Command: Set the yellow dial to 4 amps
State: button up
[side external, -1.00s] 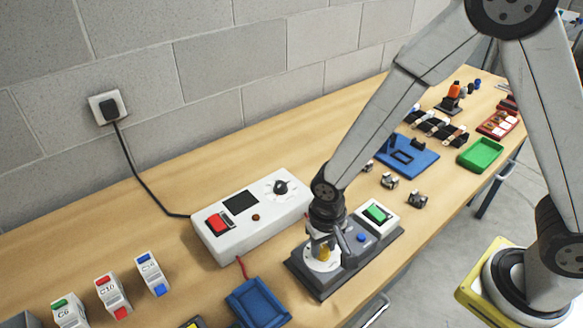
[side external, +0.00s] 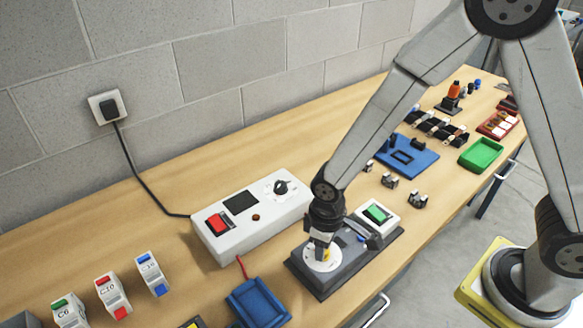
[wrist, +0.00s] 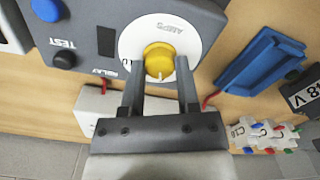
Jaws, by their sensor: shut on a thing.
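The yellow dial (wrist: 158,60) sits in the middle of a round white scale plate (wrist: 190,22) marked AMPS on the dark grey unit (wrist: 85,20). In the wrist view my gripper (wrist: 159,72) has one finger on each side of the dial and is shut on it. In the side view my gripper (side external: 322,246) points down over the white plate (side external: 316,266), and little of the dial shows. The scale numbers and the dial's setting cannot be read.
A blue tray (side external: 258,303) lies close by.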

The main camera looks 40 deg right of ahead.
jog(key=n, duration=0.3)
jog(key=shift+n, duration=0.4)
jog(key=n, duration=0.4)
jog(key=o, duration=1.3)
jog(key=shift+c, duration=0.2)
jog(key=shift+r, duration=3.55)
jog(key=shift+d, duration=0.1)
